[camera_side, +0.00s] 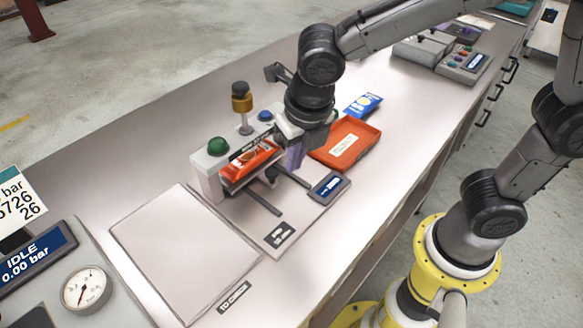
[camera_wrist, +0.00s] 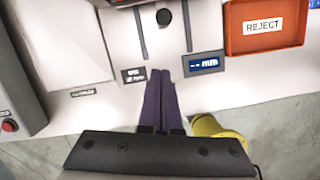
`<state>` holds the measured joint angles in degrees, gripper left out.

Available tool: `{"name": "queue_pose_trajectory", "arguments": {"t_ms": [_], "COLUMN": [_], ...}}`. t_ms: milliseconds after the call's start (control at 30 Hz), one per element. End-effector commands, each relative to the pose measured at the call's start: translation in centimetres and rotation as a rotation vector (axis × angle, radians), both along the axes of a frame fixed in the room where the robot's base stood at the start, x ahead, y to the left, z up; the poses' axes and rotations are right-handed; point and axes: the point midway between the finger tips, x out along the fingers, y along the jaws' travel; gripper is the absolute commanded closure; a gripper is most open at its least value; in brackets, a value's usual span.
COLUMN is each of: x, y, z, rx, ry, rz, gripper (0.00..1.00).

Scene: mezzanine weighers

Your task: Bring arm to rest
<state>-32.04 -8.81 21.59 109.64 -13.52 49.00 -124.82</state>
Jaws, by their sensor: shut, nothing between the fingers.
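My gripper (camera_side: 294,158) hangs over the bench beside the measuring station, with its purple fingers partly hidden behind the wrist in the side view. In the wrist view the two purple fingers of my gripper (camera_wrist: 160,72) lie together, shut and empty. Behind their tips is the bench's pale top, between a small dark label (camera_wrist: 133,75) and a display reading "-- mm" (camera_wrist: 203,63). My arm reaches in from the upper right in the side view, bent down at the wrist.
An orange packet (camera_side: 250,160) sits in the measuring station (camera_side: 207,184), with green and blue buttons on top. To its right are the orange REJECT tray (camera_side: 361,152) and a blue packet (camera_side: 363,104). A pale, empty mat (camera_side: 185,250) lies at left. A gauge panel (camera_side: 85,290) stands lower left.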

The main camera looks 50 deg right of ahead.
Motion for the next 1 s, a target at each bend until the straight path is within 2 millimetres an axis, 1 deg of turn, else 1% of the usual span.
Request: {"name": "queue_pose_trajectory", "arguments": {"t_ms": [67,133,167,233,267,333,367,400,433,567,600,667,700,800,1000], "x": [0.0,0.4,0.6,0.7,0.5,-0.4,-1.0,-1.8,-2.5,-5.1,-5.9,-7.1,-7.9,-9.7,-12.5], "y": [-0.2,-1.0,-1.6,-3.5,-4.5,-6.9,-8.0,-9.2,-9.9,-12.3,-12.9,-13.7,-14.1,-14.8,-15.2], "z": [0.4,1.1,1.8,3.5,4.3,5.9,6.6,7.3,7.6,8.7,8.8,9.0,9.0,8.8,7.9], "rx": [0.001,0.01,0.02,0.044,0.056,0.1,0.128,0.168,0.198,0.33,0.374,0.44,0.487,0.6,0.816], "ry": [-0.001,-0.016,-0.032,-0.074,-0.091,-0.135,-0.154,-0.178,-0.192,-0.242,-0.255,-0.271,-0.28,-0.292,-0.27], "rz": [-0.008,-0.035,-0.053,-0.107,-0.136,-0.253,-0.327,-0.437,-0.519,-0.861,-0.97,-1.132,-1.241,-1.505,-2.004], "gripper": [1.0,1.0,1.0,1.0,1.0,1.0,1.0,1.0,1.0,1.0,1.0,1.0,1.0,1.0,1.0]}}
